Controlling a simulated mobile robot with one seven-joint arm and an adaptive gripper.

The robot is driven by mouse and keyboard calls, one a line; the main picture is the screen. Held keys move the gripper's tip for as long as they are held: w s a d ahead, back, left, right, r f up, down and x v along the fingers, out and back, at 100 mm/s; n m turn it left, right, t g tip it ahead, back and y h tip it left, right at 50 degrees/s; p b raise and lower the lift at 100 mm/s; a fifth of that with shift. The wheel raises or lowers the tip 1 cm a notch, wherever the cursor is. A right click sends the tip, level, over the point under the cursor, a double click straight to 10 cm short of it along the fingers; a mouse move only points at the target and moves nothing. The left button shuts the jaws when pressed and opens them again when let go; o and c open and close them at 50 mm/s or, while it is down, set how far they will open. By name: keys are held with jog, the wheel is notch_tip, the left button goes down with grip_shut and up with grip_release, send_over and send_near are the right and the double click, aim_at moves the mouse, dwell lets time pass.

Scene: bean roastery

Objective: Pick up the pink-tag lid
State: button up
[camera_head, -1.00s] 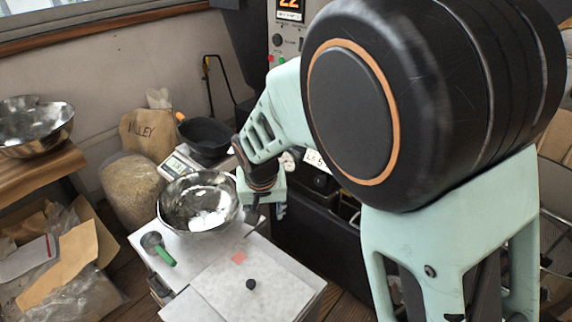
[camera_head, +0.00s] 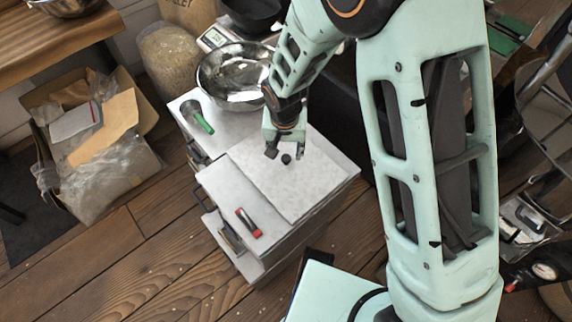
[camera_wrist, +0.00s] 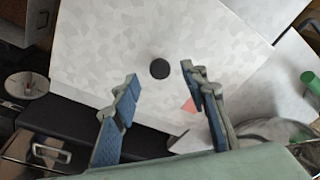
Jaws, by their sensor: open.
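The pink-tag lid (camera_head: 290,187) is a flat, pale speckled slab with a small black knob (camera_head: 286,159), lying on top of a white cabinet. In the wrist view the lid (camera_wrist: 110,50) fills the middle, with its round black knob (camera_wrist: 159,68) and a pink tag (camera_wrist: 189,105) showing. My gripper (camera_head: 285,149) is open above the lid, close to the knob. In the wrist view the knob appears between the two blue-padded fingertips of my gripper (camera_wrist: 158,76), with nothing held. How high the fingers are above it is hard to tell. The tag is hidden in the head view.
A shiny metal bowl (camera_head: 232,76) and a green-handled scoop (camera_head: 199,118) lie behind the lid on the white top (camera_head: 230,130). A red-and-dark item (camera_head: 248,223) is at the front left. A cardboard box with bags (camera_head: 95,140) stands on the floor at left.

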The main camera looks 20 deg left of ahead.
aim_at(286, 157)
jog(key=f, duration=0.3)
jog(key=shift+w+a+f, duration=0.1)
jog(key=shift+w+f, duration=0.05)
jog(key=shift+w, duration=0.15)
jog(key=shift+c, duration=0.3)
grip_shut()
